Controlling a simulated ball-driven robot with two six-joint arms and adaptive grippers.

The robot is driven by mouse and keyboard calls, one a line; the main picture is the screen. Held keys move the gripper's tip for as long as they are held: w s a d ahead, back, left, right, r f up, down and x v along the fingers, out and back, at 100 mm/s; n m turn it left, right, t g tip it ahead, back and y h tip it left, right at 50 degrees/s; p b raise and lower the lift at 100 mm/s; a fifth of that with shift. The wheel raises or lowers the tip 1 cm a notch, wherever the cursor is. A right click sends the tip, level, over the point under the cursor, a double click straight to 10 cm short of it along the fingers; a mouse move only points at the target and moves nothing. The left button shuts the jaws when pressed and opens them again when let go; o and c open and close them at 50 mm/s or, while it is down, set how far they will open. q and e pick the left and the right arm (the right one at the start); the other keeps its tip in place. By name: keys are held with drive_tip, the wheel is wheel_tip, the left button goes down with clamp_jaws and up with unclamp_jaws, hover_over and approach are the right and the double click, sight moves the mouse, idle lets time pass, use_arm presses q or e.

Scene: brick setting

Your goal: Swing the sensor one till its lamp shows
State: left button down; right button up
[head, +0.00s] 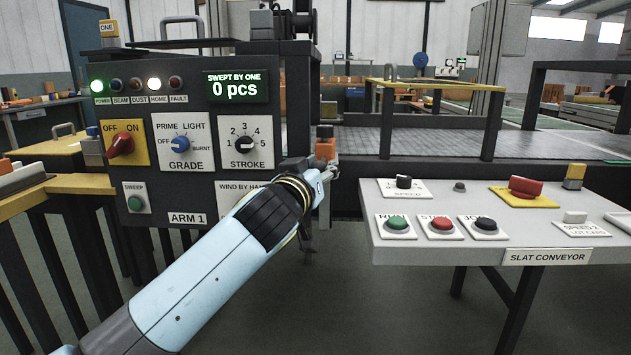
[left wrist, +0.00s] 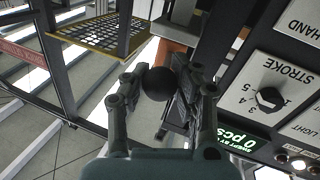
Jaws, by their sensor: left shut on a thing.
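My left gripper (head: 312,215) reaches to the right edge of the ARM 1 panel (head: 200,190). In the left wrist view its fingers (left wrist: 160,92) are shut on a dark round knob (left wrist: 158,83); what the knob is fixed to is mostly hidden. An orange block with a dark top (head: 326,148) stands just behind the gripper and may be part of the sensor; I cannot tell. The BEAM lamp (head: 116,85) is dark. My right gripper is out of view.
The panel display (head: 235,87) reads 0 pcs. A red switch (head: 120,146) and GRADE and STROKE dials sit below it. My left arm partly covers the WIND BY HAND plate (head: 233,188). The slat conveyor desk (head: 480,250) with several buttons stands at right, across a gap.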

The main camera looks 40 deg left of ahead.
use_arm(q)
drive_tip(key=shift+f, duration=0.1)
drive_tip(key=c, duration=0.9)
unclamp_jaws()
drive_tip(key=shift+s, duration=0.1)
drive_tip(key=shift+c, duration=0.2)
drive_tip(key=v, duration=1.2)
